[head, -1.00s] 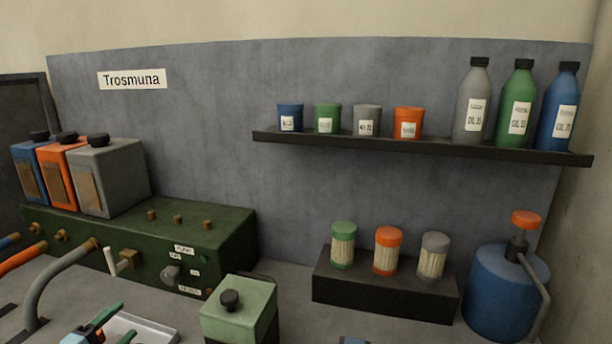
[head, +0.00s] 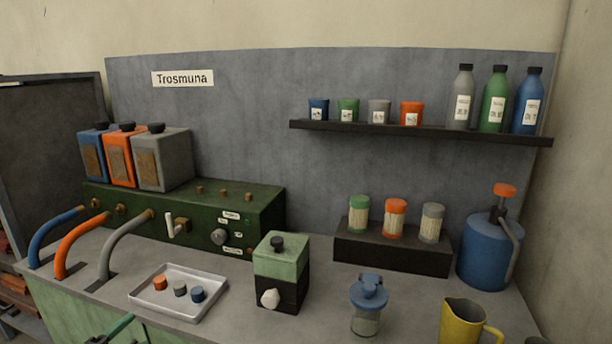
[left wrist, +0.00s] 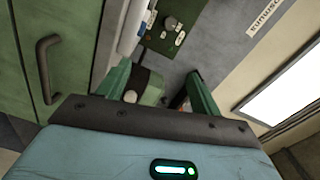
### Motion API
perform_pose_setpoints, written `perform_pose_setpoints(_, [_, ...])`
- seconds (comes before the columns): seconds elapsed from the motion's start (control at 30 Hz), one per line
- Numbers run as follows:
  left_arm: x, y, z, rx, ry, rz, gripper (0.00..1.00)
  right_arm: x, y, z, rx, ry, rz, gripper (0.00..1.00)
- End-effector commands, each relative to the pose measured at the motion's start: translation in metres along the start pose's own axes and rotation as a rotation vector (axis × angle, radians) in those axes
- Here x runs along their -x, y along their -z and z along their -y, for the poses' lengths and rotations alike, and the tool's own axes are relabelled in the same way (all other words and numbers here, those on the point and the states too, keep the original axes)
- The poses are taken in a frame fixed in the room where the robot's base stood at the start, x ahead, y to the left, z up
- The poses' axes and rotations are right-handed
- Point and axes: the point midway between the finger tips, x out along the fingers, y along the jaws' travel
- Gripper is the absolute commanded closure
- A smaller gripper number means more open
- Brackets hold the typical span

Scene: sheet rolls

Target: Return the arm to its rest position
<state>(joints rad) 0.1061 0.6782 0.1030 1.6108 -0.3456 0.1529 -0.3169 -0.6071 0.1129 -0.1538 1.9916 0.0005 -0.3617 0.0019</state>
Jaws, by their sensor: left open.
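My left gripper (head: 116,332) shows only in part at the bottom edge of the head view, a green finger in front of the worktop's front edge. In the left wrist view (left wrist: 160,82) its two green fingers stand apart with nothing held between them. A light green and black box (left wrist: 148,86) shows beyond the fingers there. The same box (head: 281,262) stands on the worktop in the head view. My right gripper is in neither view.
A metal tray (head: 205,310) with three small caps lies on the grey worktop (head: 225,258). A blue-lidded jar (head: 368,292) and a yellow jug (head: 462,322) stand to the right. A green console (head: 262,207) with hoses stands behind. A cabinet handle (left wrist: 45,68) shows in the left wrist view.

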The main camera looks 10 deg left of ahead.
Motion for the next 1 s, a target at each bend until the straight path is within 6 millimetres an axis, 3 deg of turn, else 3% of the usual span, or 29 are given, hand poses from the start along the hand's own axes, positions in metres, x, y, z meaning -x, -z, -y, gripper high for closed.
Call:
perform_pose_setpoints(0.03, [0.011,0.011,-0.022,0.066,-0.032,0.012,0.35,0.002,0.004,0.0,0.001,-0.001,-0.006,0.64])
perform_pose_setpoints(0.27, [0.07,0.061,-0.113,0.378,-0.185,0.106,0.35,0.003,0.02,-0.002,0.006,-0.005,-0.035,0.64])
perform_pose_setpoints(0.5, [0.168,0.143,-0.201,0.789,-0.384,0.281,0.35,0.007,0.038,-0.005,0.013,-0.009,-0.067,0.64])
perform_pose_setpoints(0.73, [0.252,0.221,-0.243,1.124,-0.537,0.465,0.35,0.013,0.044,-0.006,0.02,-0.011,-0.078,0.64])
perform_pose_setpoints(0.83, [0.274,0.241,-0.25,1.209,-0.573,0.517,0.35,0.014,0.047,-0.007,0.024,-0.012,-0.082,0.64])
perform_pose_setpoints(1.0, [0.287,0.255,-0.254,1.263,-0.598,0.552,0.35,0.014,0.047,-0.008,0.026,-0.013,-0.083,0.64])
